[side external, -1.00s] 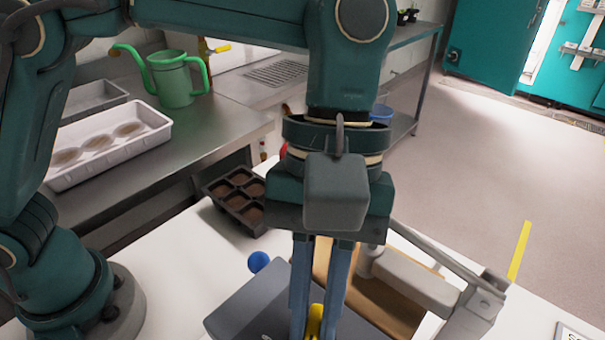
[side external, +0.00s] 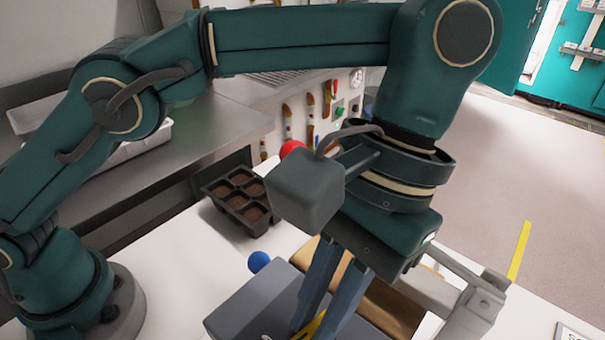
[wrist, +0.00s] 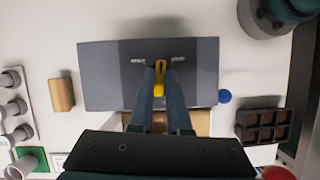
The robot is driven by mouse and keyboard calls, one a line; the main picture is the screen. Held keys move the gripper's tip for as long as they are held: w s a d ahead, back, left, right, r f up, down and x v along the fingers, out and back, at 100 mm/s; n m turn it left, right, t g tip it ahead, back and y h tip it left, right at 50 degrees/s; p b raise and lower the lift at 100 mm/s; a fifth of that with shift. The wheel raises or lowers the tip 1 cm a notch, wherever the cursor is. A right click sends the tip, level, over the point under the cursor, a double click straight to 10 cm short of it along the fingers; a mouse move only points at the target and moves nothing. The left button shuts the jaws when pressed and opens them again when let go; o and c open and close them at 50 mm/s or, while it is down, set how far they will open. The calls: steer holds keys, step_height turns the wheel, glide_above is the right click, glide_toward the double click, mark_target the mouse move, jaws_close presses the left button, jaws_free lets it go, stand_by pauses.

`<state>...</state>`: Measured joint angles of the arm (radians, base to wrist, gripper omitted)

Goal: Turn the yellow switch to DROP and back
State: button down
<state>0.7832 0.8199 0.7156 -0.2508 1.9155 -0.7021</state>
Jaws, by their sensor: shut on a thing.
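The yellow switch (side external: 312,326) sits on top of a dark grey box (side external: 248,306), partly hidden by my fingers and cut by the lower picture edge. In the wrist view the switch (wrist: 159,82) lies between my two blue-grey fingers, and the box (wrist: 106,75) is seen from above with small pale markings on either side of the switch. My gripper (side external: 320,325) is shut on the switch, with its fingers slanting down to the left. The marking text is too small to read.
A blue ball-shaped knob (side external: 259,261) stands beside the box. A black seedling tray (side external: 240,204) lies behind it on the white table. A brown block (side external: 388,312) and a grey frame (side external: 470,300) are close on the right. A red knob (side external: 292,149) shows behind my wrist.

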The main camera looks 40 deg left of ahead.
steer(key=shift+w, duration=0.1)
stand_by(0.3)
steer(key=c, duration=0.9)
jaws_free()
steer(key=shift+o, duration=0.2)
